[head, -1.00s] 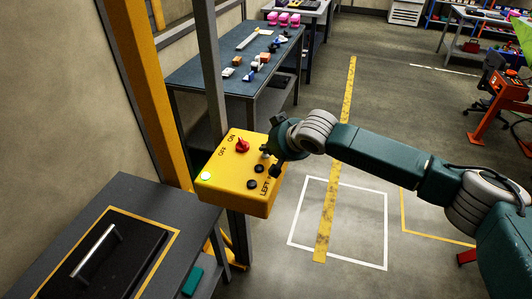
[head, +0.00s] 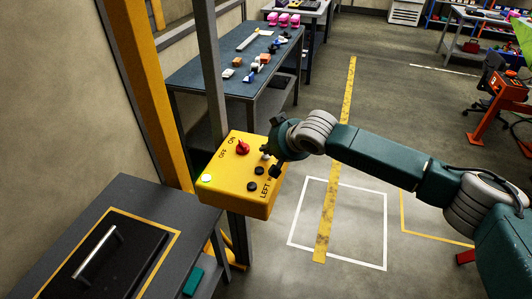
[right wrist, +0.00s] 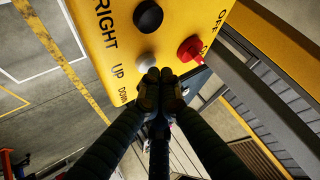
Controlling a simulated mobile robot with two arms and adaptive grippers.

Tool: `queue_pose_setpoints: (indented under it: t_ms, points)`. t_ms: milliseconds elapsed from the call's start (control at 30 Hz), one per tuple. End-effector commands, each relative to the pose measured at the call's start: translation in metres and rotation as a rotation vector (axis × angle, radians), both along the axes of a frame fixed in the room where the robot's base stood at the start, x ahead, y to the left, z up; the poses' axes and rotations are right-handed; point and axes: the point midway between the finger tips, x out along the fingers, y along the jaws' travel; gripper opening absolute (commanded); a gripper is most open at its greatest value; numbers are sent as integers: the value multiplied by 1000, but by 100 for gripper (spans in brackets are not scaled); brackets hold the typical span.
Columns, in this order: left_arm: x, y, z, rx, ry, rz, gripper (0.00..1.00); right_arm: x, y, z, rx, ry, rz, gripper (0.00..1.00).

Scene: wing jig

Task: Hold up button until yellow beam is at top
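A yellow control box (head: 238,187) stands at the centre left of the head view, with a red knob, black buttons and a bright lamp. The right wrist view shows a pale round button (right wrist: 146,62) beside the word UP. My right gripper (right wrist: 161,80) is shut and empty, its fingertips together at the edge of this button; I cannot tell whether they press it. In the head view the right gripper (head: 267,154) is at the box's right side. A yellow upright beam (head: 148,95) stands behind the box; its top is out of view. My left gripper is not in view.
A dark bench (head: 140,200) with a handled black panel is at the lower left. A blue-topped table (head: 215,72) with small parts stands behind the box. A grey post (head: 207,65) rises behind the box. The floor to the right is mostly clear.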

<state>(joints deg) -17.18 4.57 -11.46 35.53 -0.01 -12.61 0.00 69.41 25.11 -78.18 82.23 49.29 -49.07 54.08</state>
Motion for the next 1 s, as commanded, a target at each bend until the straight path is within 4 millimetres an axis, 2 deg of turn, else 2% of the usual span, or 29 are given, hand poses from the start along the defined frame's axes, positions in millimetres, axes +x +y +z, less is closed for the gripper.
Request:
queue_pose_setpoints:
  t_ms: [100,533,1000]
  points:
    - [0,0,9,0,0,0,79,0,0,9,1,-2,0,0]
    - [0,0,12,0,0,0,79,1,0,13,1,-3,1,0]
    - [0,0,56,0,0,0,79,1,1,58,2,-3,0,0]
